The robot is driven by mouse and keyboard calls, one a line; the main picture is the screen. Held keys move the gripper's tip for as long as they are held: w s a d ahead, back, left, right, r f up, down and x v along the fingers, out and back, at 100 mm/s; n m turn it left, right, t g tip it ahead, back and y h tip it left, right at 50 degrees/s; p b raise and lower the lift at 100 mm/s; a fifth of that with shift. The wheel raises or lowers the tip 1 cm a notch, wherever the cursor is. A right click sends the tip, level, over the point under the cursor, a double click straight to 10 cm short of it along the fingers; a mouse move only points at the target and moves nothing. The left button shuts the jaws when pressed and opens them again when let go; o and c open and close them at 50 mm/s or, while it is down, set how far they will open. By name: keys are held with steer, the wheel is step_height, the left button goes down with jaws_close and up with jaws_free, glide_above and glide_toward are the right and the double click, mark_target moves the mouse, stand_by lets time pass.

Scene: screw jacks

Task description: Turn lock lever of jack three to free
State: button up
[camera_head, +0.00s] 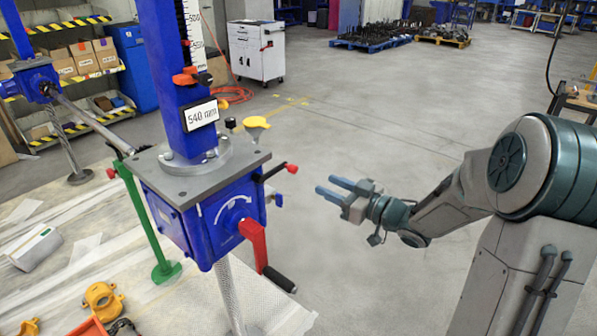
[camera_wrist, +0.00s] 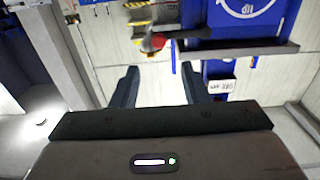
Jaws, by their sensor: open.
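A blue screw jack (camera_head: 205,205) with a 540 mm display stands left of centre in the head view; no number marks it as jack three. A short black lever with a red knob (camera_head: 291,168) sticks out from its right side, just under the grey top plate. The same knob (camera_wrist: 153,42) shows in the wrist view, its black arm running right to the blue housing. My gripper (camera_head: 331,190) is open and empty, to the right of the knob and apart from it. In the wrist view its two fingers (camera_wrist: 160,82) are spread, with the knob beyond them.
A red crank (camera_head: 254,243) with a black handle hangs below the lever. A yellow funnel-shaped part (camera_head: 256,124) stands at the plate's corner. A second blue jack (camera_head: 38,78) stands back left. Yellow clamps (camera_head: 103,300) lie at lower left. The floor around my gripper is clear.

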mark_target(296, 170)
steer(key=x, duration=1.1)
steer(key=shift+d, duration=0.1)
jaws_close()
